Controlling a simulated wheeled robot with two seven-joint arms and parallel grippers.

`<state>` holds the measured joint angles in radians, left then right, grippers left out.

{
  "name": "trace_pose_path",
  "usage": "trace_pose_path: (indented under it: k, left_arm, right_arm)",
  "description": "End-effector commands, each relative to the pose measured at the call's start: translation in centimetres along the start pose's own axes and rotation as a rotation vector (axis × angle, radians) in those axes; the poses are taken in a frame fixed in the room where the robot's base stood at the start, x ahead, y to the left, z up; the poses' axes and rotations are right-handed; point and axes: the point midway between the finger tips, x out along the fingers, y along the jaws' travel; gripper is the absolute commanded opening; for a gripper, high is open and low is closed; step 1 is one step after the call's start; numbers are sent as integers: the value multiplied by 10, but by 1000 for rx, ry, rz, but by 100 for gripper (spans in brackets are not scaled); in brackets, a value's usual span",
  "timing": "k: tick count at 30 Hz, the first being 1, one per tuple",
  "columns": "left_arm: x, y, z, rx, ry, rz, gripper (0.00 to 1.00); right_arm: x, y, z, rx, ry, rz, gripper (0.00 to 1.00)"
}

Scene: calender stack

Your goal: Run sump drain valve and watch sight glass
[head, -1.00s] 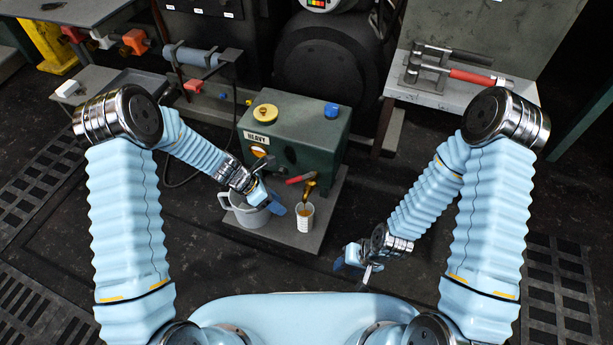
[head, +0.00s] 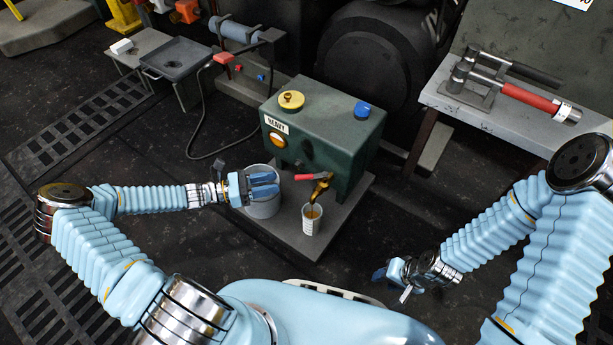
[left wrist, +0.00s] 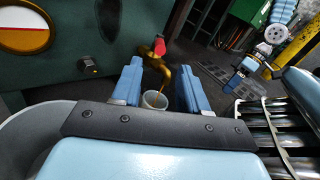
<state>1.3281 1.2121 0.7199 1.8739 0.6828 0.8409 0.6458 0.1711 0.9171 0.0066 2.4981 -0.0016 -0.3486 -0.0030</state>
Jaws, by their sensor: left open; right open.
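The green sump box (head: 325,135), marked HEAVY, stands on a grey plate. The red valve handle (head: 311,177) sits above the brass spout (head: 321,187). My left gripper (head: 264,184) is open over the grey pail (head: 263,209), left of the valve. My right gripper (head: 391,279) is open and empty, low at right.
A bench (head: 450,108) at right holds a red-handled tool (head: 525,95). A black tray (head: 180,57) stands at back left. A dark cable (head: 196,135) lies on the floor. Floor in front is clear.

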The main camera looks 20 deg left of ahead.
Motion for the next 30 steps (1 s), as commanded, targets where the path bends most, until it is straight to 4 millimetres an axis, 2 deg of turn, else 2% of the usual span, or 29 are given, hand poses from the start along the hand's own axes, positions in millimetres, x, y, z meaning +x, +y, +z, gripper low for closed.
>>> trace_pose_path:
  k: [6,13,18,26,30]
  left_arm:
    - [53,-1,-1,-2,-2,-5,43]
    - [92,0,-1,-3,0,-2,43]
    - [103,0,-1,-2,2,-1,43]
    - [104,0,-1,-2,3,0,43]
    - [104,0,-1,-2,3,0,23]
  right_arm:
    - [5,1,0,0,-1,-1,43]
    - [8,2,1,0,-2,-2,43]
    - [9,2,1,0,-3,-2,43]
    - [8,2,1,0,-3,-2,43]
    - [8,2,1,0,-3,-2,43]
